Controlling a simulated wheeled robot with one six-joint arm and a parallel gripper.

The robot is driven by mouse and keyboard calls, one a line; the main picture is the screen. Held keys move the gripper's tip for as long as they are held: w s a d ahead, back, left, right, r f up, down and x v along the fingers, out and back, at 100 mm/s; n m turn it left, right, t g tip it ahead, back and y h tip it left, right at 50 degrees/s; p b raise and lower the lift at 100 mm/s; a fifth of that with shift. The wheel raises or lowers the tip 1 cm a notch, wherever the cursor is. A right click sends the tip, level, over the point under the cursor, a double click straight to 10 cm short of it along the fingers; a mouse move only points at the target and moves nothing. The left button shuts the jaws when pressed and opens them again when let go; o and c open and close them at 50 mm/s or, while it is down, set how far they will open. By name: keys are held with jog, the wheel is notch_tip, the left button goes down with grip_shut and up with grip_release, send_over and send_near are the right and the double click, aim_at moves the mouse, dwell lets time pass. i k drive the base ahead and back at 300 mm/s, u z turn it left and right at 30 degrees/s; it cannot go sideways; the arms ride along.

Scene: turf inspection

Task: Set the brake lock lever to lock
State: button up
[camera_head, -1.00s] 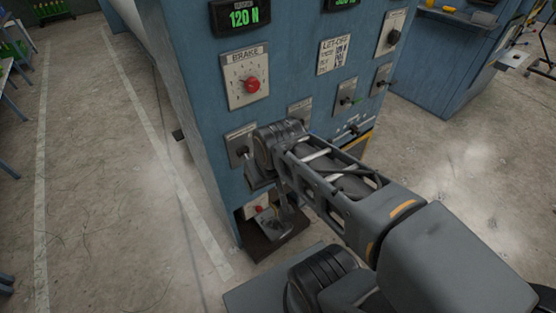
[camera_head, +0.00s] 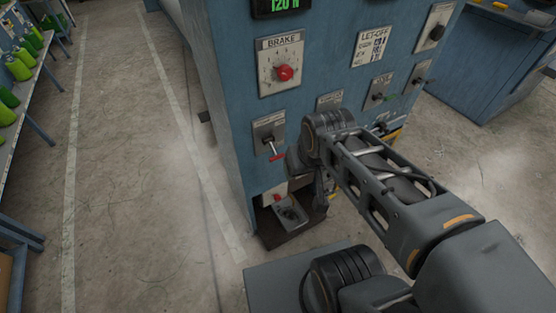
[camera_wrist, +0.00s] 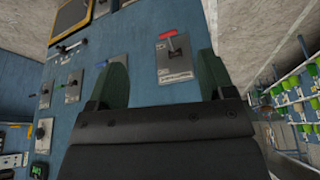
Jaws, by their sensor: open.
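The lever that looks like the brake lock has a red crossbar handle on a grey plate (camera_head: 263,134), low on the blue cabinet's front under the BRAKE dial. In the head view the red handle (camera_head: 276,157) hangs low on the plate, tilted a little right. The plate's lettering is too small to read. The wrist view shows the red handle (camera_wrist: 168,35) and its plate (camera_wrist: 181,61), seen inverted, beyond and between my fingertips. My gripper (camera_wrist: 161,62) is open and empty, with its green fingers apart. In the head view my arm mostly hides the gripper, right of the lever.
The BRAKE dial with its red knob (camera_head: 285,73) sits above. Other levers and a LET-OFF plate (camera_head: 374,45) are to the right. A foot pedal (camera_head: 289,214) is near the floor below. Bottles (camera_head: 18,66) stand on a bench at left. The floor left of the cabinet is clear.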

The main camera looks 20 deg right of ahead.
aim_at(269, 140)
jog(key=z, duration=1.8)
jog(key=k, duration=0.95)
jog(key=u, duration=1.85)
jog(key=i, duration=0.5)
jog(key=u, duration=0.05)
